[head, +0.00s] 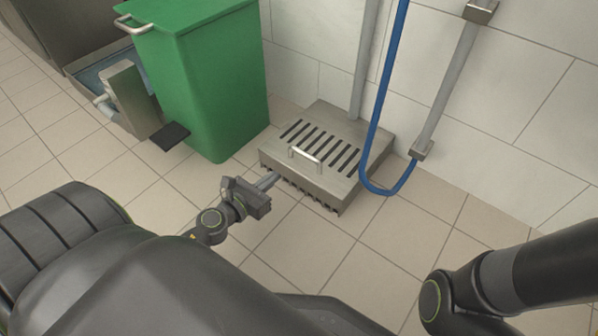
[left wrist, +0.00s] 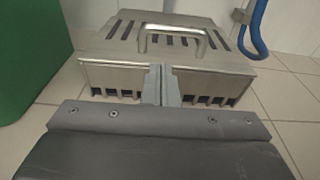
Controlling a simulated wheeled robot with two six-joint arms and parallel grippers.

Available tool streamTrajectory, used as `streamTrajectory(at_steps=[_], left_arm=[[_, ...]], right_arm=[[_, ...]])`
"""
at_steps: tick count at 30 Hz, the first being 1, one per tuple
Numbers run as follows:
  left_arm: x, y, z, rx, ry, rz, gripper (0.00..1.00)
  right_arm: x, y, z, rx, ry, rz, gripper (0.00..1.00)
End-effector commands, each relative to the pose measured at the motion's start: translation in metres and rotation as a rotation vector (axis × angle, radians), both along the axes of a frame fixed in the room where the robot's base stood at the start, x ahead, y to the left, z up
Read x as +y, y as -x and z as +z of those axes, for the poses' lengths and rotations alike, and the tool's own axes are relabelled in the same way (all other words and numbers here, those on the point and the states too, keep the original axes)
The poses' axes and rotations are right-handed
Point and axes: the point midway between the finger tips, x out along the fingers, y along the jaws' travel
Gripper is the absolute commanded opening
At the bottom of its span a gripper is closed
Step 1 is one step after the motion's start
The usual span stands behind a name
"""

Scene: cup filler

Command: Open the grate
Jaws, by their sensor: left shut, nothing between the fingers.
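The grate (head: 335,137) is a low metal box on the tiled floor against the wall, with a slotted top and a toothed lower front edge. Its top lies flat. A bar handle (head: 305,158) stands near the front edge of its top; the handle also shows in the left wrist view (left wrist: 172,29). My left gripper (head: 273,178) is shut and empty, just in front of the grate's front face and lower left of the handle. In the left wrist view its fingertips (left wrist: 161,72) overlap the front face; contact cannot be told. My right gripper is out of view.
A green bin (head: 215,85) stands left of the grate, with a black pedal (head: 170,136) low at its front. A blue hose (head: 373,150) loops down at the grate's right side. A grey pipe (head: 440,90) runs down the wall. Floor in front is clear.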

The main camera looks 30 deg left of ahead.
Motion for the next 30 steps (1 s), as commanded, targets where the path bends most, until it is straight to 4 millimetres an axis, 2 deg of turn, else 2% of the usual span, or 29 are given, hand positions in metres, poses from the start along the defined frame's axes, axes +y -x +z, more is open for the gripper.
streamTrajectory(at_steps=[5, 19, 24, 30], left_arm=[[-0.001, -0.011, 0.0, -0.006, -0.014, -0.005, 0.0], [-0.007, -0.084, -0.012, -0.005, -0.011, -0.005, 0.0], [-0.008, -0.097, -0.013, -0.005, -0.01, -0.005, 0.0], [-0.008, -0.099, -0.014, -0.003, -0.01, -0.005, 0.0]], right_arm=[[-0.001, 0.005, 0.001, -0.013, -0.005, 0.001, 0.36], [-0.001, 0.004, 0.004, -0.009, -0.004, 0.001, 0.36], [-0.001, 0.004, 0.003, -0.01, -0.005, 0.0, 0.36], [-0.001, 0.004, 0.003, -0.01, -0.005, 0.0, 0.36]])
